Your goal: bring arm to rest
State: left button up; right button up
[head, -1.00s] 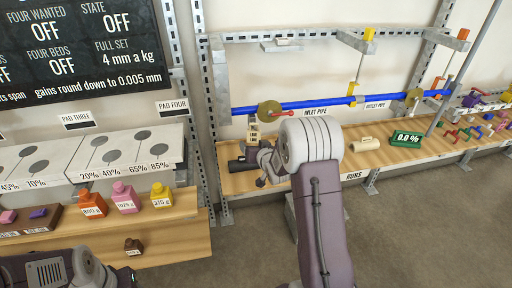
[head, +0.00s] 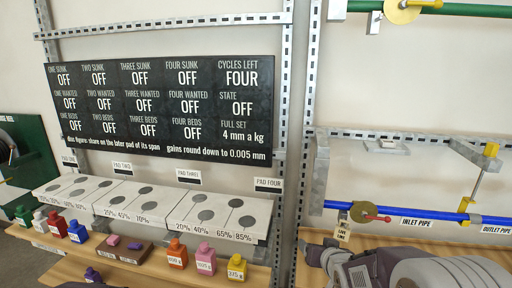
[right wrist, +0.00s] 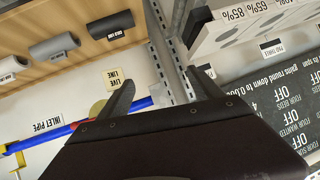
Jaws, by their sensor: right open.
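My right arm comes in at the lower right of the head view. My left gripper is not in view.
A blue pipe (head: 420,213) with a round valve (head: 363,212) runs along the right. The pad shelf (head: 150,207) and several coloured weights lie left, below the black board (head: 160,105). Grey cylinders (right wrist: 55,47) lie on a wooden shelf in the wrist view.

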jog(key=s+a+f+n+g, duration=0.1)
jog(key=s+f+g, duration=0.4)
jog(key=s, duration=0.7)
jog(key=s+a+f+g, duration=0.1)
jog(key=s+f+g, duration=0.4)
jog(key=s, duration=0.8)
jog(key=shift+f+n+g, duration=0.2)
jog(key=shift+n+g, duration=0.1)
jog(key=shift+n, duration=0.1)
jog(key=shift+w, duration=0.1)
dwell(0.8)
